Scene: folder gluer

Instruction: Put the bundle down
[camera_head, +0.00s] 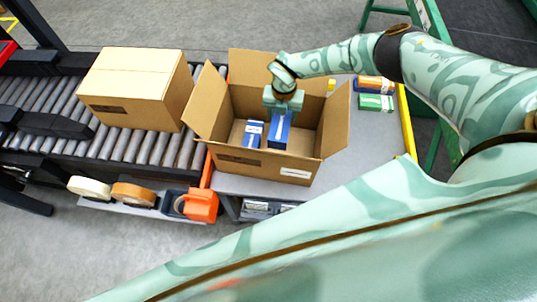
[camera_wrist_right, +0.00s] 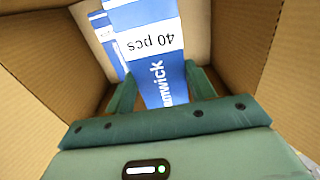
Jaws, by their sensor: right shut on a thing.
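My right gripper (camera_head: 283,104) reaches down into an open cardboard box (camera_head: 232,171) in the head view. It is shut on a blue and white bundle (camera_head: 278,131), which is inside the box walls. The held bundle (camera_wrist_right: 160,55) shows between the two fingers in the right wrist view, with the print "40 pcs". Another blue bundle (camera_head: 252,133) stands in the box just left of the held one. I cannot tell whether the held bundle touches the box floor. My left gripper is not in view.
A closed carton (camera_head: 135,80) sits on the roller conveyor (camera_head: 185,150) to the left. Orange (camera_head: 376,84) and green (camera_head: 376,102) bundles lie on the grey table right of the box. Tape rolls (camera_head: 133,193) and an orange tape dispenser (camera_head: 201,205) are at the conveyor's front.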

